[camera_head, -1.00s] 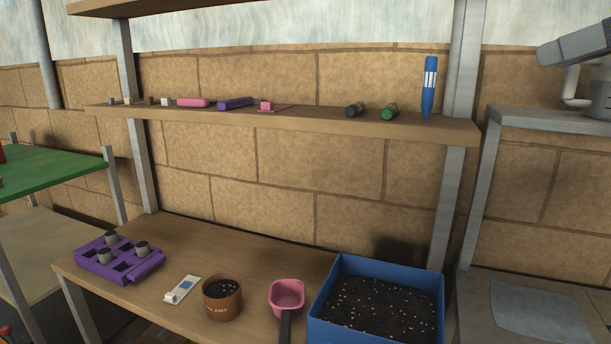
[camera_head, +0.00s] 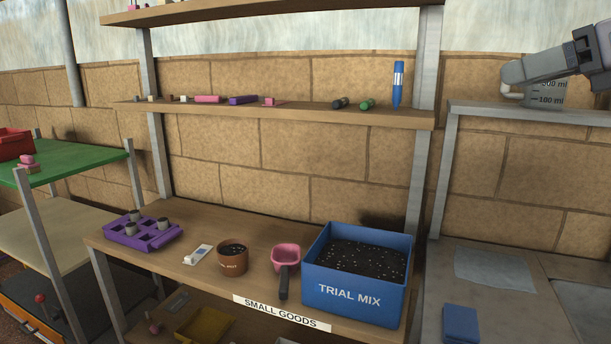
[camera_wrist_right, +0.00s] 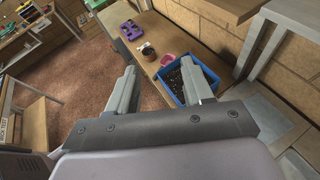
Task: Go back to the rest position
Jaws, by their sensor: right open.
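My right gripper (camera_head: 512,75) is raised at the upper right of the head view, in front of a grey-clear measuring jug (camera_head: 545,97) that it partly hides. In the right wrist view my right gripper (camera_wrist_right: 163,78) shows its two fingers spread wide with nothing between them. Below and beyond the fingers are the shelf and the blue soil box (camera_wrist_right: 176,95), well apart from them. My left gripper is in neither view.
A wooden shelf (camera_head: 200,225) holds a purple tray (camera_head: 130,236), a brown pot (camera_head: 232,262), a pink scoop (camera_head: 286,258) and a blue "TRIAL MIX" box (camera_head: 350,295). A green table (camera_head: 80,165) stands left; a grey bench (camera_head: 450,255) stands right. Open floor (camera_wrist_right: 95,85) shows in the wrist view.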

